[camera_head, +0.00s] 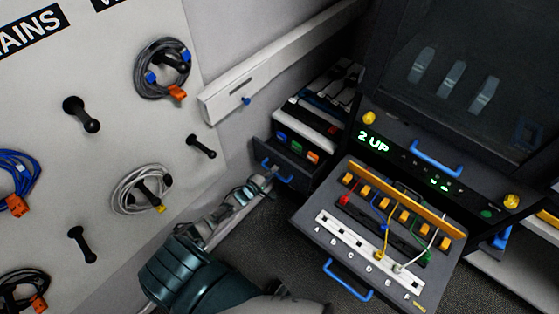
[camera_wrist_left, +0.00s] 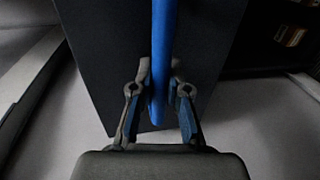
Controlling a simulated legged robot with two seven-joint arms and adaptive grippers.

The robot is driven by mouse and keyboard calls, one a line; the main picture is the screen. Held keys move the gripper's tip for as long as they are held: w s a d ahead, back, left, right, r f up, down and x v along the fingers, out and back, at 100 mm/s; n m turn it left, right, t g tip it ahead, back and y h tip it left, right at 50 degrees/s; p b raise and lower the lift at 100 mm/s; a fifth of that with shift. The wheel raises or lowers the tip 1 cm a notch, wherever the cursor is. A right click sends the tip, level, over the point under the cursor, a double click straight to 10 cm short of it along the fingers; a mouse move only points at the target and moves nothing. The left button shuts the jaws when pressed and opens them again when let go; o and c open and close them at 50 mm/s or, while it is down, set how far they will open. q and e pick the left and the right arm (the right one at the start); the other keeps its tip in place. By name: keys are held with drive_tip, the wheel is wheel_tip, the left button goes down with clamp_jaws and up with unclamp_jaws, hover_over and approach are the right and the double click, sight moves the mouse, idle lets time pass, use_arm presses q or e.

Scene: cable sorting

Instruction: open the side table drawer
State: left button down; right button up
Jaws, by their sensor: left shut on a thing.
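The side table drawer (camera_head: 299,180) has a dark front and sits low beside the wall, in the middle of the head view. Its blue handle (camera_head: 277,171) is at my left gripper (camera_head: 264,182), which reaches in from the lower left. In the left wrist view the dark drawer front (camera_wrist_left: 105,60) fills the middle. The blue handle (camera_wrist_left: 164,55) runs between the two fingers of my left gripper (camera_wrist_left: 160,95), which is shut on it. The fingers hide part of the handle. I cannot tell exactly how far the drawer stands out. My right gripper is not in view.
A console (camera_head: 425,165) with a green display stands to the right. Its sloped cable panel (camera_head: 310,222) juts out near my left arm. A pegboard (camera_head: 100,165) with cable coils is at left. A white wall rail (camera_head: 280,55) runs above the drawer.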

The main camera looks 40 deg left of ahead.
use_arm(q)
drive_tip(key=f+p+v, duration=0.2)
drive_tip(key=v, duration=0.7)
drive_tip(key=s+d+f+p+v, duration=0.1)
drive_tip(key=p+v, duration=0.2)
drive_tip(key=v, duration=0.6)
drive_tip(key=shift+f, duration=0.65)
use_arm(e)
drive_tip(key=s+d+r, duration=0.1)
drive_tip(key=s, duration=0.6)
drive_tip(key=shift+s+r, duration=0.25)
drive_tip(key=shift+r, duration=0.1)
use_arm(q)
drive_tip(key=shift+s+a, duration=0.1)
drive_tip(key=shift+a, duration=0.05)
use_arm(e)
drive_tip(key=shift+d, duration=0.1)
use_arm(q)
drive_tip(key=c, duration=1.1)
unclamp_jaws()
drive_tip(key=shift+c, duration=0.2)
drive_tip(key=v, duration=1.2)
drive_tip(key=shift+r, duration=0.2)
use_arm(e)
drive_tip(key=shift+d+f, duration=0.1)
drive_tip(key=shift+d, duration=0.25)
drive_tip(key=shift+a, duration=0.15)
